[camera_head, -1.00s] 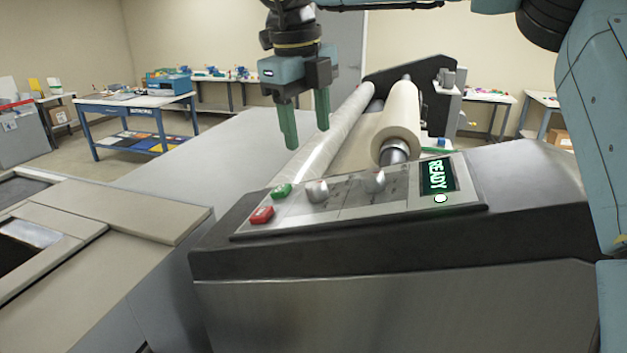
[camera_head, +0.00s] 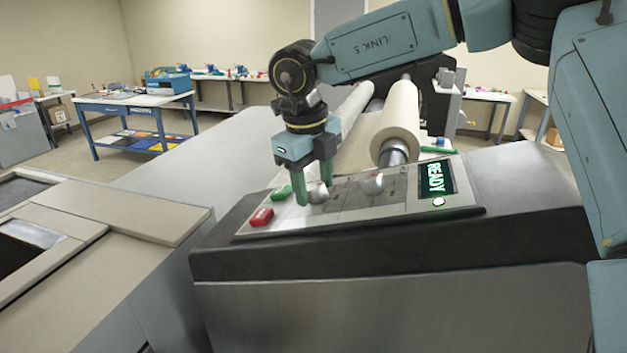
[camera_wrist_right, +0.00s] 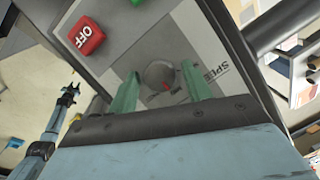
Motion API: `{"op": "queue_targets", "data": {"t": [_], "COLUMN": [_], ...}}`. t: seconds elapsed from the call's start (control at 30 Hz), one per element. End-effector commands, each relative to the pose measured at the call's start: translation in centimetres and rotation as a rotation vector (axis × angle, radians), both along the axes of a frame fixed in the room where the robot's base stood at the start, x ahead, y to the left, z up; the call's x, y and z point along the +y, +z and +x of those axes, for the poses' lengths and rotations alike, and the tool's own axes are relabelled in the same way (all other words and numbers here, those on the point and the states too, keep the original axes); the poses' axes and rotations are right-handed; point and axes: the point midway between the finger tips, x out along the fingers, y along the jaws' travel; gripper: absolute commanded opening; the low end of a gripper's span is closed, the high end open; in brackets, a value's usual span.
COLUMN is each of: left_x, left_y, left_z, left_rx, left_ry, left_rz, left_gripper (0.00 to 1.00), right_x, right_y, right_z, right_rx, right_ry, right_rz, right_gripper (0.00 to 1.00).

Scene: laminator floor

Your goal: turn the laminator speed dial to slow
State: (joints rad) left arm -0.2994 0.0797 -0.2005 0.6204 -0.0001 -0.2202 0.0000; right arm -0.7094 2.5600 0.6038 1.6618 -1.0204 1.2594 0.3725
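The speed dial (camera_head: 317,193) is a round silver knob on the laminator's sloping control panel (camera_head: 345,205). My right gripper (camera_head: 315,186) is over it, pointing down. In the right wrist view the dial (camera_wrist_right: 158,75) lies between the two green fingers (camera_wrist_right: 159,92), with a gap at each side, so the gripper is open. The small setting words are too small to read. A teal arm (camera_wrist_right: 45,135) with a dark end shows small at the left; its fingers are unclear.
A second silver knob (camera_head: 373,183) stands right of the dial. A red OFF button (camera_head: 262,216) and a green button (camera_head: 282,192) are to its left. A READY display (camera_head: 437,177) is at the panel's right. Film rollers (camera_head: 398,125) lie behind.

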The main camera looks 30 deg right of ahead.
Motion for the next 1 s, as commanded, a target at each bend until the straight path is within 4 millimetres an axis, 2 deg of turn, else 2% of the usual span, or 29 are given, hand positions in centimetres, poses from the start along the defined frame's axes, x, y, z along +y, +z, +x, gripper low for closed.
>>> {"op": "queue_targets", "data": {"t": [0.03, 0.23, 0.3, 0.67, 1.0], "left_x": [-0.03, -0.02, -0.02, -0.01, -0.01], "left_y": [0.00, 0.00, 0.00, -0.36, -0.92], "left_z": [-0.02, -0.04, -0.04, -0.06, -0.07], "left_rx": [0.000, 0.001, 0.001, 0.001, 0.001], "left_ry": [0.000, 0.000, 0.000, 0.000, 0.001], "left_rz": [0.000, 0.000, 0.000, 0.000, 0.000], "left_gripper": [0.36, 0.36, 0.36, 0.36, 0.36], "right_x": [-0.01, 0.00, 0.00, -0.04, -0.14], "right_y": [0.01, 0.03, 0.04, 0.02, 0.08], "right_z": [0.00, 0.01, 0.01, 0.05, 0.15], "right_rx": [0.000, 0.000, 0.000, 0.014, 0.072], "right_ry": [0.000, 0.000, 0.000, 0.067, 0.313], "right_rz": [0.000, 0.000, 0.000, 0.019, 0.089], "right_gripper": [0.43, 0.16, 0.11, 0.11, 0.11]}}
